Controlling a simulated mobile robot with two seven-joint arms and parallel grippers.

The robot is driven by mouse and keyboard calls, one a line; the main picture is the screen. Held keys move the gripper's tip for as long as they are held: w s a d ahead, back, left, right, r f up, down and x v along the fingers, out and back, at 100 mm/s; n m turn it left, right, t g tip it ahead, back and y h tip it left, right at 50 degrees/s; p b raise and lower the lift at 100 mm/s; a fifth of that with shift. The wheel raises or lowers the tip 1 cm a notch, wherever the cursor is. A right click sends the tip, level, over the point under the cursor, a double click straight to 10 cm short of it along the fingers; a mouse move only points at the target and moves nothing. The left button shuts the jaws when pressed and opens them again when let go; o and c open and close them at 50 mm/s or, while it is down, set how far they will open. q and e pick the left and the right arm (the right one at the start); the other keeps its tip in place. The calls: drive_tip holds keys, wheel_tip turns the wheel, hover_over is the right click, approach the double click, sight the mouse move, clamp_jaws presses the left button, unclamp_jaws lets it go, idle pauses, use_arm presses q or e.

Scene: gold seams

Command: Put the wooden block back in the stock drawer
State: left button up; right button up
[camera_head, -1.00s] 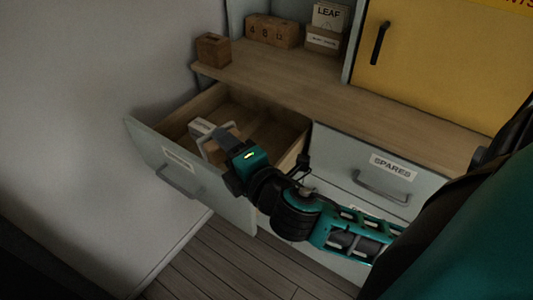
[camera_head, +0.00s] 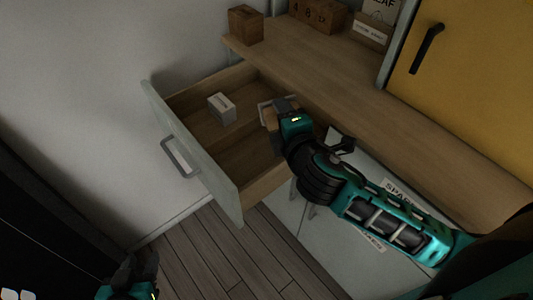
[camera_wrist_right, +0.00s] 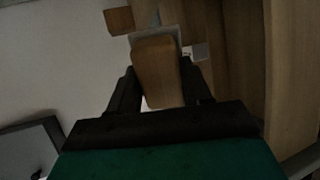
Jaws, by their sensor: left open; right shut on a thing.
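The open drawer (camera_head: 190,151) has a pale front with a bar handle and a wooden inside. I cannot read its label from here. My right gripper (camera_head: 278,112) is over the drawer's right side, shut on a tan wooden block (camera_head: 268,116). In the right wrist view the block (camera_wrist_right: 155,70) sits between the two dark fingers (camera_wrist_right: 157,92), with a pale grey piece behind it. I cannot tell whether the block touches the drawer. My left gripper (camera_head: 130,282) is open at the lower left, away from the drawer and partly cut off.
A small white box (camera_head: 222,108) lies in the drawer, left of the held block. A brown cube (camera_head: 245,25) and date blocks (camera_head: 318,14) stand on the wooden counter (camera_head: 330,85) above. A yellow cabinet door (camera_head: 470,65) is at the right. The drawer's near floor is clear.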

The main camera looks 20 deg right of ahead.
drive_tip(key=w+a+f+m+g+h+p, duration=0.2)
drive_tip(key=w+f+m+g, duration=0.2)
drive_tip(key=w+m+g, duration=0.65)
use_arm(q)
drive_tip(key=r, duration=0.3)
drive_tip(key=shift+d+p, duration=0.35)
use_arm(e)
drive_tip(key=s+r+m+g+y, duration=0.2)
drive_tip(key=s+r+g+y, duration=0.1)
drive_tip(key=r, duration=0.3)
drive_tip(key=shift+r+g+y, duration=0.2)
drive_tip(key=shift+g+y, duration=0.1)
drive_tip(key=shift+g, duration=0.25)
drive_tip(key=shift+a+m, duration=0.1)
drive_tip(key=shift+m, duration=0.15)
